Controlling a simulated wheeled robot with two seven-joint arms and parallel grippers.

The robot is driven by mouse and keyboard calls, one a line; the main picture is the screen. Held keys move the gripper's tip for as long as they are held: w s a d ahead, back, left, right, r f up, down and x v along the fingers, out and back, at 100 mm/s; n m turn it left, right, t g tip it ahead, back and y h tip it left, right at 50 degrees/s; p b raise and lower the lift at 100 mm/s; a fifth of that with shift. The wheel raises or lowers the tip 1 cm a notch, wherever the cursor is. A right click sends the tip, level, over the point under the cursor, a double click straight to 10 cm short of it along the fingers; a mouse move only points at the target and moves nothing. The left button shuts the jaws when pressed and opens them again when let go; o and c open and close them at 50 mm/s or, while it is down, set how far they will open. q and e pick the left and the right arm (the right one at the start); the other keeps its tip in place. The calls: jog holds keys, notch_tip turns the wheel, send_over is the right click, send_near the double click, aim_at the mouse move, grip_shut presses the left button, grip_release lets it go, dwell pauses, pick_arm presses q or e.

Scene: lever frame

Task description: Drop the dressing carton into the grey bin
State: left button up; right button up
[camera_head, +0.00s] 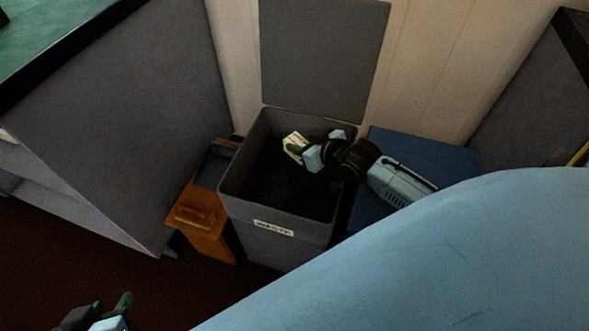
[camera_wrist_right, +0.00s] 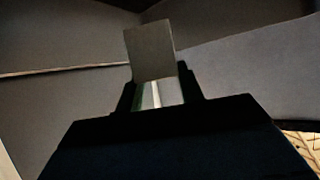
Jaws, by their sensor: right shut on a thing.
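The grey bin (camera_head: 277,228) stands in the middle of the head view, its lid raised at the back and a white label on its front. My right gripper (camera_head: 303,152) reaches in from the right over the bin's opening. It is shut on the dressing carton (camera_head: 294,139), a small pale box partly hidden by the fingers. In the right wrist view the carton (camera_wrist_right: 150,53) sticks out beyond the jaws, with grey bin walls around it. My left gripper (camera_head: 105,312) is at the bottom left, far from the bin, cut off by the frame; its opening is unclear.
An orange-brown box (camera_head: 205,228) with a handle stands close against the bin's left side. A blue box or surface (camera_head: 425,150) is to the bin's right. A large grey panel (camera_head: 120,110) stands at the left. Dark floor is open at the lower left.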

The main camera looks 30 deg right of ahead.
pick_arm(q)
jog(key=shift+w+d+r+t+h+b, duration=0.15)
jog(key=shift+w+d+r+t, duration=0.1)
jog(key=shift+w+r+t, duration=0.3)
jog(key=shift+w+d+r+t+h+b, duration=0.2)
jog(key=shift+w+d+r+t, duration=0.1)
jog(key=shift+w+r+t, duration=0.25)
jog(key=shift+w+d+r+t+h+b, duration=0.15)
jog(key=shift+w+d+r+t, duration=0.2)
jog(key=shift+r, duration=0.3)
pick_arm(e)
jog(key=shift+f, duration=0.5)
pick_arm(q)
jog(key=shift+a, duration=0.1)
pick_arm(e)
jog(key=o, duration=1)
pick_arm(q)
jog(key=shift+s+f, duration=0.1)
pick_arm(e)
jog(key=shift+s, duration=0.1)
